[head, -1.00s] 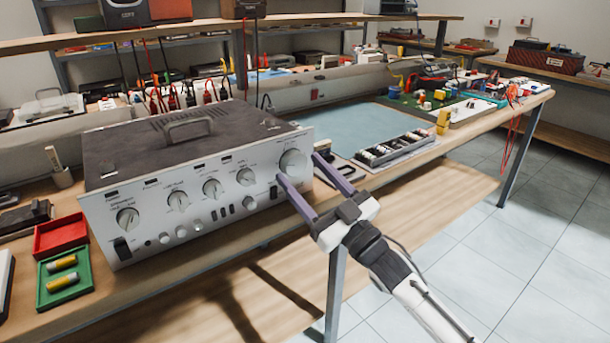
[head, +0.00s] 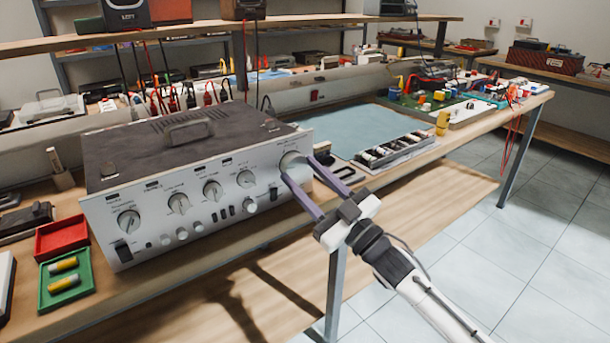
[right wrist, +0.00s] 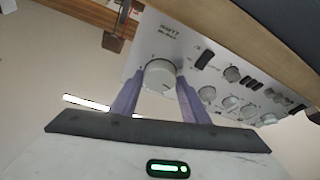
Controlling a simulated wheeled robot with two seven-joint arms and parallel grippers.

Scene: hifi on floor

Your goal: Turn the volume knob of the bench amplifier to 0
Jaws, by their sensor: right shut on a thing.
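The bench amplifier (head: 190,200) is a silver-fronted box with a dark top and handle, standing on the workbench. Its large volume knob (head: 291,162) is at the right end of the front panel. The knob also shows in the right wrist view (right wrist: 160,76), between the fingers. My right gripper (head: 298,168) has its two purple fingers on either side of the knob and is shut on it. The same gripper shows in the right wrist view (right wrist: 159,86). The knob's setting is too small to read. My left gripper is not in view.
Red (head: 62,237) and green (head: 50,290) trays sit left of the amplifier. A dark parts tray (head: 395,150) and a blue mat (head: 350,128) lie to its right. A shelf (head: 300,20) runs above the bench. The floor at right is clear.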

